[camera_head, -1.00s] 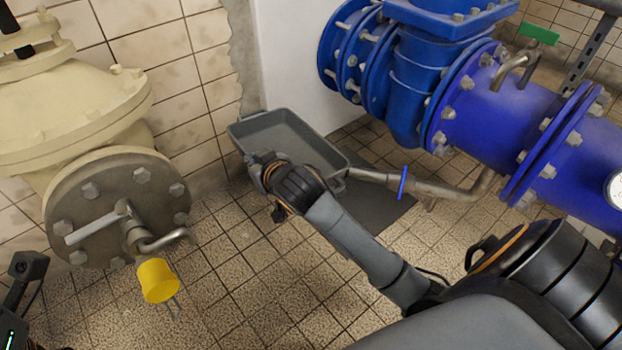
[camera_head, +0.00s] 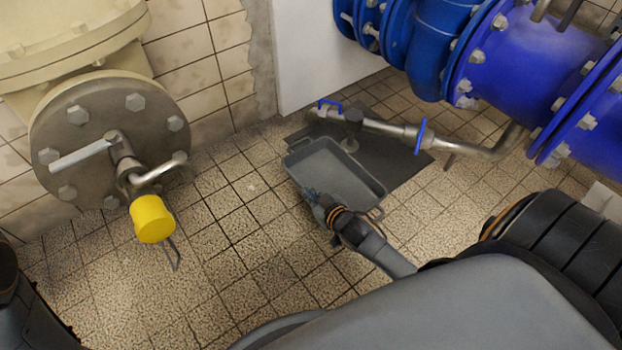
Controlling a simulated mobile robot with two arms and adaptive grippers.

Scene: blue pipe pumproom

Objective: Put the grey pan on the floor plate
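The grey pan (camera_head: 345,177) is a shallow rectangular tray with a handle at its near right corner, in the middle of the head view. My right gripper (camera_head: 311,194) is at its near left rim and appears shut on it; the fingertips are small and partly hidden. The dark floor plate (camera_head: 402,168) lies flat on the tiles behind and right of the pan. The pan covers part of the plate in the picture, and its near left part shows over tiles. I cannot tell whether it touches the floor. My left gripper is out of view.
A steel pipe with a blue-handled valve (camera_head: 385,125) runs low above the plate. Large blue pipes (camera_head: 530,70) stand at the upper right. A cream flanged valve with a yellow cap (camera_head: 153,219) is at the left. The tiled floor (camera_head: 230,250) between is clear.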

